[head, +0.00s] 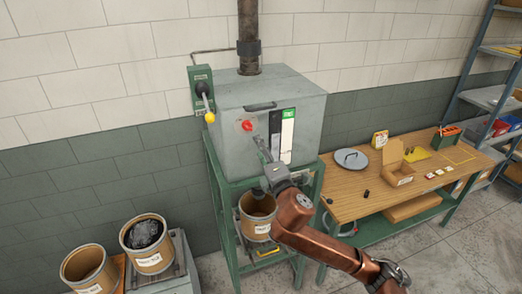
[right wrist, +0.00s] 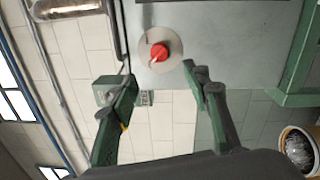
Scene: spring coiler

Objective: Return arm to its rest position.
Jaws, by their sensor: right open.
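My right arm (head: 330,250) comes in from the lower right in the head view and reaches up to the front of a grey metal cabinet (head: 225,115). My right gripper (head: 263,148) is in front of that cabinet, just below and right of a red knob (head: 247,125). In the right wrist view, the right gripper (right wrist: 160,84) has its two fingers spread with nothing between them. The red knob (right wrist: 160,52) shows beyond the fingertips, apart from them. My left gripper is not in view.
A lever with a yellow ball (head: 209,117) is on the cabinet's left. A bucket (head: 257,214) sits in the green stand below. Two more buckets (head: 152,262) (head: 93,285) stand at lower left. A wooden workbench (head: 352,205) with a round lid (head: 351,158) and boxes stands right.

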